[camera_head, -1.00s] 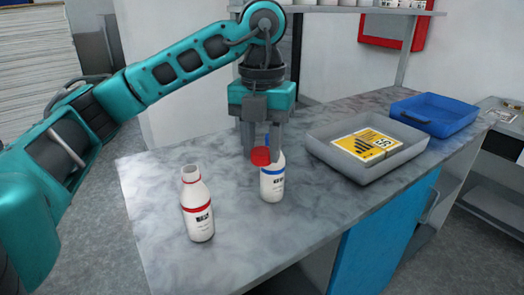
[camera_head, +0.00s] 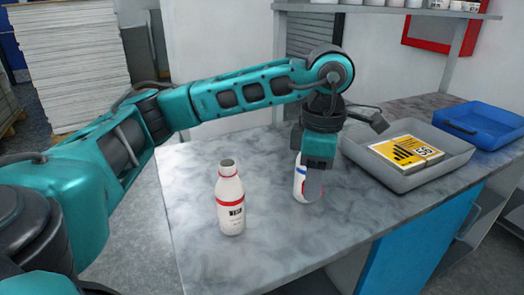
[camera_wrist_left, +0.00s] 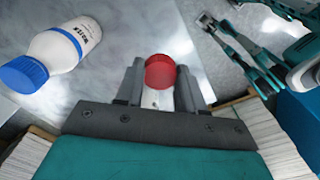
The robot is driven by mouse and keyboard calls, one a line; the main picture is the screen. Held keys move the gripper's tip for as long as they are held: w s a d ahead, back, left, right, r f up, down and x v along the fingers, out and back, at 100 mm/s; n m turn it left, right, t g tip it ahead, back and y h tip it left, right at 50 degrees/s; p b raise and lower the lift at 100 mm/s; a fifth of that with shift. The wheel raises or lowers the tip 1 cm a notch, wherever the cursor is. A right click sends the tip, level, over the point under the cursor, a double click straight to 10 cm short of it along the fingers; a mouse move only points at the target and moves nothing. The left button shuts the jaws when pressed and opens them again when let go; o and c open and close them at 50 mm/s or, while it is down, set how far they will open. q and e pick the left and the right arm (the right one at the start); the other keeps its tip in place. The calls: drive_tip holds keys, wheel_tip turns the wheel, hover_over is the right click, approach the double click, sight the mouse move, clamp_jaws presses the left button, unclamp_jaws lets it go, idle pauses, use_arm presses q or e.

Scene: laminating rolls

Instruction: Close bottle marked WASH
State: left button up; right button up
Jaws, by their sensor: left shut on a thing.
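The open bottle with a red band (camera_head: 231,208) stands upright and uncapped on the marble-look counter. Its blurred label seems to read WASH. The red cap (camera_wrist_left: 159,71) is between the fingers of my left gripper (camera_wrist_left: 158,80), which is shut on it. In the head view the left gripper (camera_head: 313,186) is to the right of the open bottle, apart from it, and hides the cap. A second white bottle (camera_head: 299,180) stands partly behind the gripper. The left wrist view shows this bottle (camera_wrist_left: 73,45) with its blue cap (camera_wrist_left: 24,74) on. My right gripper is not in view.
A grey tray (camera_head: 402,183) with a yellow-labelled pack (camera_head: 405,150) stands to the right on the counter. A blue tray (camera_head: 490,122) is behind it at the far right. The counter (camera_head: 270,240) is clear around the open bottle.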

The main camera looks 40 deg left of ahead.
use_arm(q)
drive_tip(key=d+f+m, duration=0.1)
drive_tip(key=f+m, duration=0.1)
drive_tip(key=m, duration=0.4)
drive_tip(key=d+f+m, duration=0.1)
drive_tip(key=f+m, duration=0.2)
drive_tip(key=m, duration=0.4)
drive_tip(key=s+d+f+m, duration=0.1)
drive_tip(key=d+f+m, duration=0.1)
drive_tip(key=m, duration=0.5)
drive_tip(key=shift+f, duration=0.4)
drive_tip(key=m, duration=0.2)
drive_tip(key=f+m, duration=0.1)
drive_tip(key=shift+s+d, duration=0.1)
drive_tip(key=shift+d, duration=0.15)
drive_tip(key=shift+s, duration=0.1)
